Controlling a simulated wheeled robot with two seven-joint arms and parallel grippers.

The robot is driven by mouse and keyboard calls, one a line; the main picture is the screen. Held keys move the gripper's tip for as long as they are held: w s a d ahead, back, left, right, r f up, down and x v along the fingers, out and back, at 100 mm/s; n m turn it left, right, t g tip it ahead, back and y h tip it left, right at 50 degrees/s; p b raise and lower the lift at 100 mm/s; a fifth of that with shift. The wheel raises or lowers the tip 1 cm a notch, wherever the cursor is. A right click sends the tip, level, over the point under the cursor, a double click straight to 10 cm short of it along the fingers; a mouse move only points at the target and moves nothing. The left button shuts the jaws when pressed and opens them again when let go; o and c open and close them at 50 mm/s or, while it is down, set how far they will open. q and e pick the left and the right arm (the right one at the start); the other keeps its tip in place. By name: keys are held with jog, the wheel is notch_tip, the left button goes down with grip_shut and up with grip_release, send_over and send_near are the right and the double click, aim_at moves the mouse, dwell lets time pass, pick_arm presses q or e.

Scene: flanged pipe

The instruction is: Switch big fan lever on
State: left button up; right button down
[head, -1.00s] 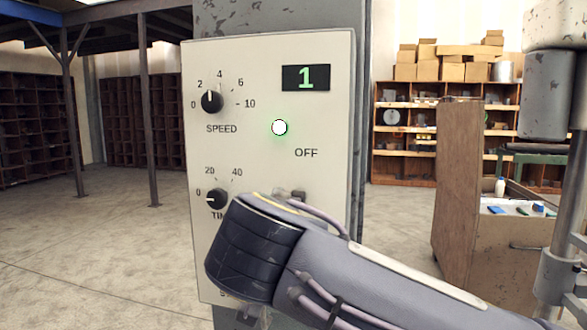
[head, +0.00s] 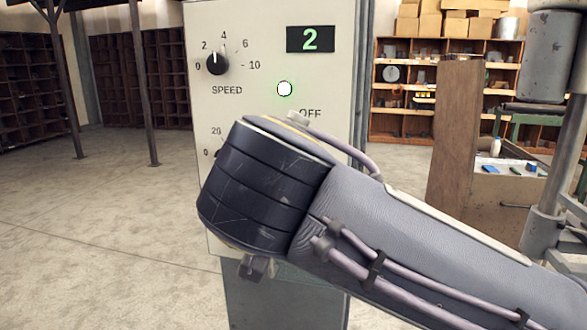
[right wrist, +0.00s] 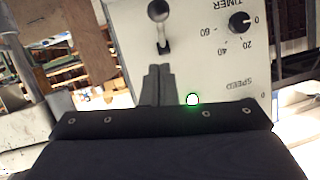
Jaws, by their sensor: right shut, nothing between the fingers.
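The pale control panel (head: 330,75) stands upright in the head view. Its display (head: 310,39) reads 2, and its round light (head: 284,89) has a green glow. The OFF label (head: 311,112) is partly covered by my right arm. The lever (right wrist: 158,14) is hidden in the head view. In the right wrist view, where the panel appears upside down, its ball knob lies on the side away from the light. My right gripper (right wrist: 158,70) is shut and empty, its fingertips close to the lever's base; contact cannot be told. My left gripper is not in view.
The speed knob (head: 215,63) is at the panel's upper left. The timer knob (right wrist: 240,22) shows in the right wrist view. A wooden cabinet (head: 460,135) and shelves (head: 400,110) stand behind at right. The floor at left (head: 90,220) is clear.

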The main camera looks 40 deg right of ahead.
jog(key=v, duration=0.5)
jog(key=shift+a+f, duration=0.15)
jog(key=shift+a, duration=0.05)
notch_tip(320, 180, down, 20)
jog(key=s+d+n+g+y, duration=0.1)
jog(key=d+n+g+y, duration=0.3)
jog(key=n, duration=0.3)
jog(key=s+a+f+n+g+y, duration=0.1)
jog(key=s+a+f+y, duration=0.25)
jog(key=f, duration=0.45)
jog(key=s+a+f+n+y, duration=0.1)
jog(key=s+a+f+y, duration=0.1)
jog(key=f+y, duration=0.4)
notch_tip(320, 180, up, 11)
jog(key=a+p, duration=0.1)
jog(key=p, duration=1.2)
jog(key=shift+s, duration=0.3)
